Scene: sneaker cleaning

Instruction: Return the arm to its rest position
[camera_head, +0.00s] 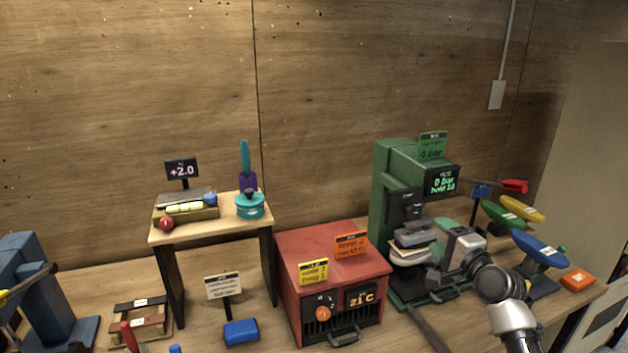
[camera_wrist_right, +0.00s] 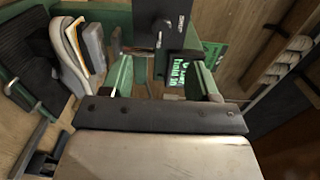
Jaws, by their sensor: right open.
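My right gripper is open, and nothing shows between its fingertips (camera_wrist_right: 162,82) in the wrist view. In the head view its grey body (camera_head: 462,247) is in front of the green press (camera_head: 382,185), just right of a layered stack with grey and pale layers (camera_head: 410,255). The stack sits on the press and shows at the upper left of the wrist view (camera_wrist_right: 72,50), apart from the fingers. My right arm (camera_head: 513,318) comes in from the lower right. My left gripper is not in view.
The press display (camera_head: 442,181) reads 0 bar. A red box with an orange knob (camera_head: 330,255) stands left of the press. Coloured forms, including a blue one (camera_head: 540,249), and an orange block (camera_head: 578,280) lie to the right. A small wooden stand (camera_head: 168,236) is at left.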

